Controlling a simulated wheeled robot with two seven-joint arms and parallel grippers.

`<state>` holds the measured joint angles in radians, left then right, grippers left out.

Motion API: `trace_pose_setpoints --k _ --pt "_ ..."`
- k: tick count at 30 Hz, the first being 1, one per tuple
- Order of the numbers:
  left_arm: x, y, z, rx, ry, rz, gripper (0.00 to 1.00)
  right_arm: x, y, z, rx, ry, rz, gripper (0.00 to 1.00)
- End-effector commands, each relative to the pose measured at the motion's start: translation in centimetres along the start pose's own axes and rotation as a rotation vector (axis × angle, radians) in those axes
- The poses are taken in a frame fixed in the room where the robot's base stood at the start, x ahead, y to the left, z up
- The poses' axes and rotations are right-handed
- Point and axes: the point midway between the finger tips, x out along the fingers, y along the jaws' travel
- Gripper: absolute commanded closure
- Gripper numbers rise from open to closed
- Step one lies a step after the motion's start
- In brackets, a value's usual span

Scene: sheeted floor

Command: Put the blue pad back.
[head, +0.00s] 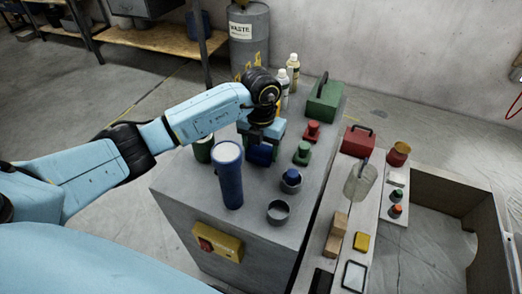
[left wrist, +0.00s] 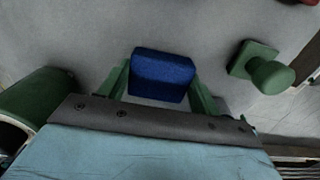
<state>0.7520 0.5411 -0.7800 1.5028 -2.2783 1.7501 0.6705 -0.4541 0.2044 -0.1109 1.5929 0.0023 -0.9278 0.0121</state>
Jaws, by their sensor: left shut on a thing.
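The blue pad (head: 261,156) is a small dark blue block. My left gripper (head: 262,144) points down over the grey cabinet top and is shut on it. In the left wrist view the blue pad (left wrist: 162,75) sits between the two green fingers of my left gripper (left wrist: 162,82). The pad is at or just above the cabinet top; I cannot tell whether it touches. My right gripper is not in view.
On the cabinet stand a blue cylinder (head: 229,175), a grey ring (head: 278,212), green (head: 302,153) and red (head: 312,132) knobbed pieces and a green box (head: 323,101). Right of it, a ledge holds a yellow pad (head: 361,242), a dark-edged square (head: 354,277) and wooden blocks (head: 335,236).

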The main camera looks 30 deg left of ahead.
Motion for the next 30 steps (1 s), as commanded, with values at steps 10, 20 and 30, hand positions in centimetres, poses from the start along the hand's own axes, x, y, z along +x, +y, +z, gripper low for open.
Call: trace_pose_setpoints --k 10,20,30 --pt "0.26 0.01 0.03 0.0 -0.001 0.0 0.55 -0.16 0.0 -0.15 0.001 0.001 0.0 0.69" --pt "0.43 0.01 0.02 0.0 -0.001 0.0 0.15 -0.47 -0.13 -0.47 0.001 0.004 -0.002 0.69" --pt "-0.15 0.0 0.05 0.0 -0.002 0.0 0.15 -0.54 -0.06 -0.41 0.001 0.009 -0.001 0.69"
